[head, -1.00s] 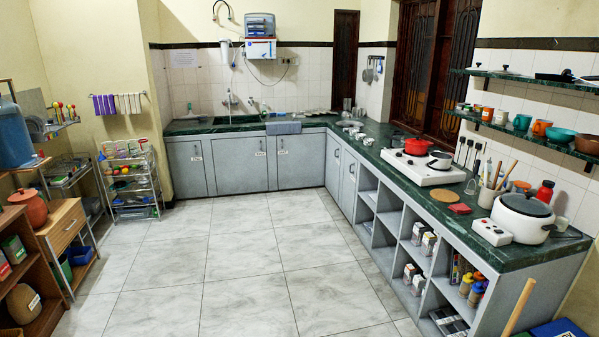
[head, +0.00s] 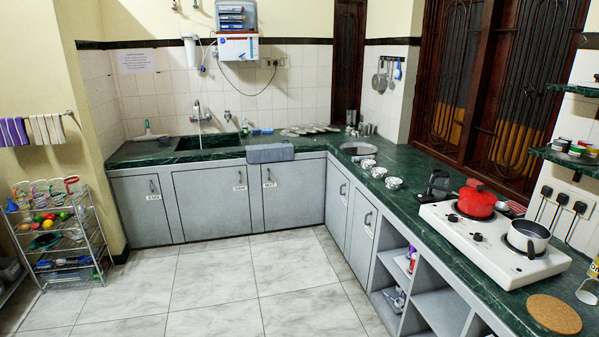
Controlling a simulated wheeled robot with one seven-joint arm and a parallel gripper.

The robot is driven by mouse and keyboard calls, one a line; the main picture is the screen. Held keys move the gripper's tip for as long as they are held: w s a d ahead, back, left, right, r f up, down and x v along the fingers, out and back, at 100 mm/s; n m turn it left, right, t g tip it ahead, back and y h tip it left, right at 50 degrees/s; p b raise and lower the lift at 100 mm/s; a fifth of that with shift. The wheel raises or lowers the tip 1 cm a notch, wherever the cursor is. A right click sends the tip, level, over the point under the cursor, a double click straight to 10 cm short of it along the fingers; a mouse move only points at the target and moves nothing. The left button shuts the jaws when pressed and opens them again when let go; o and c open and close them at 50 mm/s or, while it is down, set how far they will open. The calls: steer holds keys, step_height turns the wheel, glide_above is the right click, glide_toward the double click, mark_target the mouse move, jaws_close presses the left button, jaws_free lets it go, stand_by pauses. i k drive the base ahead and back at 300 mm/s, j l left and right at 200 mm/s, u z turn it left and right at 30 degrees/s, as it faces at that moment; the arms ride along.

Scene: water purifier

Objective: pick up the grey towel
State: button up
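The grey towel (head: 270,152) is a folded blue-grey cloth on the green counter, right of the sink. Its front part hangs over the counter's front edge, above a cabinet door. It lies straight and nothing covers it. My gripper is not in view, and no part of my arm shows. The towel is still some distance away, across the open floor.
The tiled floor (head: 215,285) ahead is clear. The green counter (head: 408,200) runs down the right, with a white stove (head: 495,238) and red pot (head: 477,201). A wire rack (head: 62,240) stands at left. The sink (head: 208,142) is left of the towel.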

mark_target(358, 158)
steer(key=i+z, duration=0.15)
steer(key=i, duration=0.3)
steer(key=i+j+z, duration=0.1)
steer(key=i, duration=0.35)
steer(key=i+j+z, duration=0.15)
steer(key=i, duration=0.3)
steer(key=i+j+z, duration=0.1)
steer(key=i, duration=0.3)
steer(key=i+j+z, duration=0.15)
steer(key=i+j, duration=0.15)
steer(key=i, duration=0.15)
